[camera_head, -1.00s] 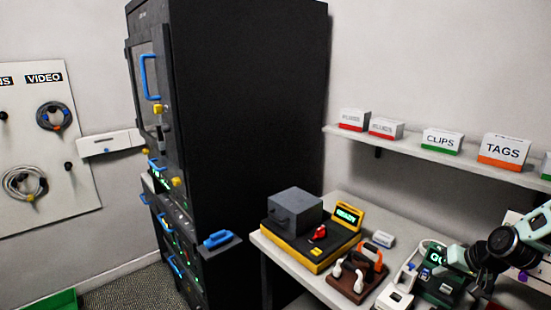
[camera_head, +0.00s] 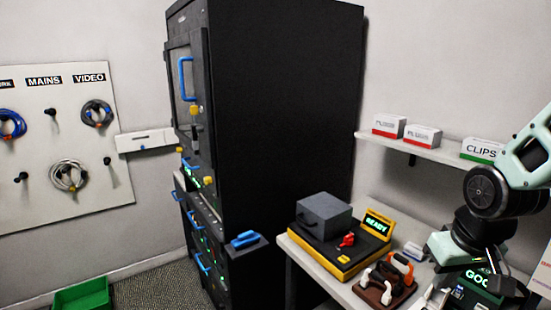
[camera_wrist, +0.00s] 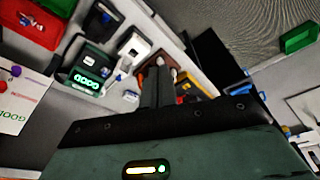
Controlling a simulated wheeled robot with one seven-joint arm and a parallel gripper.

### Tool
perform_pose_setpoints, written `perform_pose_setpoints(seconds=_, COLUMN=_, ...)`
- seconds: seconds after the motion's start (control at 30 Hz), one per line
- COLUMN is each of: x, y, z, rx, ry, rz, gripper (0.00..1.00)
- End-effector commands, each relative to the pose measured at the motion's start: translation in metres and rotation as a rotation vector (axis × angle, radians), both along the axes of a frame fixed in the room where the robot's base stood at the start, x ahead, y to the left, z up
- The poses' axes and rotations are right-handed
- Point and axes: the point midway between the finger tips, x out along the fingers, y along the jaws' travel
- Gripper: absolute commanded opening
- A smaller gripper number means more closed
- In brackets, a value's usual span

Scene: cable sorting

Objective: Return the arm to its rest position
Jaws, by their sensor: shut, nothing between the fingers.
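My arm stands at the right of the head view, bent above the workbench (camera_head: 345,291). In the wrist view my gripper (camera_wrist: 158,72) shows as two dark fingers close together, shut with nothing between them. It appears over the bench, near the brown stand, and hides part of what lies beneath. In the head view the arm's links cover part of the shelf and the bench's right end, and I cannot make out the fingertips there.
A black rack (camera_head: 285,120) stands left of the bench. A yellow-and-black tester (camera_head: 343,262) and a brown stand (camera_head: 372,293) are on the bench. A shelf (camera_head: 400,148) with boxes hangs above. A cable board (camera_head: 60,145) and green bin (camera_head: 82,295) are at left.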

Motion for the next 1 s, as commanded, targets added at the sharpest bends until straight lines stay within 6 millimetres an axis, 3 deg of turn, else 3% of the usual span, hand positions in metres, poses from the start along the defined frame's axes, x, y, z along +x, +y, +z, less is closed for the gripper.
perform_pose_setpoints(seconds=0.07, x=-0.008, y=0.011, z=0.009, rx=0.007, ry=-0.008, rz=0.018, gripper=0.00)
perform_pose_setpoints(seconds=0.27, x=-0.032, y=0.079, z=-0.008, rx=0.021, ry=0.052, rz=0.218, gripper=0.00)
perform_pose_setpoints(seconds=0.4, x=-0.063, y=0.128, z=-0.017, rx=0.019, ry=0.104, rz=0.385, gripper=0.00)
perform_pose_setpoints(seconds=0.6, x=-0.119, y=0.180, z=-0.028, rx=-0.003, ry=0.178, rz=0.613, gripper=0.00)
perform_pose_setpoints(seconds=0.73, x=-0.139, y=0.192, z=-0.029, rx=-0.015, ry=0.202, rz=0.685, gripper=0.00)
perform_pose_setpoints(seconds=1.0, x=-0.142, y=0.194, z=-0.028, rx=-0.017, ry=0.206, rz=0.693, gripper=0.00)
